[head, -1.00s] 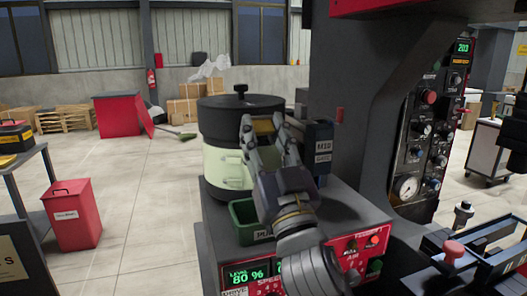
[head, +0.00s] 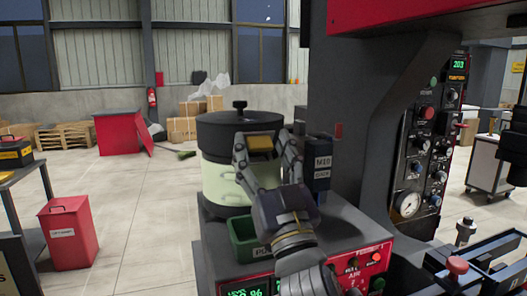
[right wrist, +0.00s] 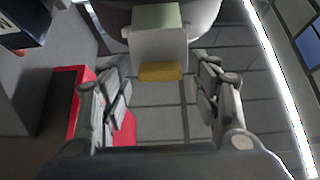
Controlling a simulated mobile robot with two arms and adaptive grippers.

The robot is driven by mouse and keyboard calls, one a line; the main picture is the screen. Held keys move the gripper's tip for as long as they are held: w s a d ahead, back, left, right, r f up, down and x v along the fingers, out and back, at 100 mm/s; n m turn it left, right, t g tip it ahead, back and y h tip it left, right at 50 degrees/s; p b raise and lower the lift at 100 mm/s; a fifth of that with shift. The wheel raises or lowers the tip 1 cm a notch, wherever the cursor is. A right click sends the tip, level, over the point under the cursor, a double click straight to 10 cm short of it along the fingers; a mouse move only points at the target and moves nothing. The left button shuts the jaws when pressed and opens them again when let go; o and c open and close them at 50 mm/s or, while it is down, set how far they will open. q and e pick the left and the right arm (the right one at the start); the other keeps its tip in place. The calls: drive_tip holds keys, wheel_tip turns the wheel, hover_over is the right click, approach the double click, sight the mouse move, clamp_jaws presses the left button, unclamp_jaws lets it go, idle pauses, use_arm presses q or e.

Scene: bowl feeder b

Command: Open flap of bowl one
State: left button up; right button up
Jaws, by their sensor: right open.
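Bowl one's feeder has a dark round lid with a knob (head: 240,128) and a pale green body (head: 216,180). A small yellow flap (head: 261,143) shows at its front, under the lid's edge. In the right wrist view, the yellow flap (right wrist: 160,73) is the lower edge of a pale box (right wrist: 158,42) jutting from the bowl. My right gripper (head: 265,148) is open, its fingers either side of the flap in the head view. In the right wrist view there is a clear gap on both sides, and the gripper is empty. My left gripper is not in view.
A dark block labelled M10 (head: 318,165) stands close to the right of my fingers. The machine's dark column (head: 350,110) rises at right.

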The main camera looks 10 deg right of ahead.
drive_tip(key=v, duration=1.2)
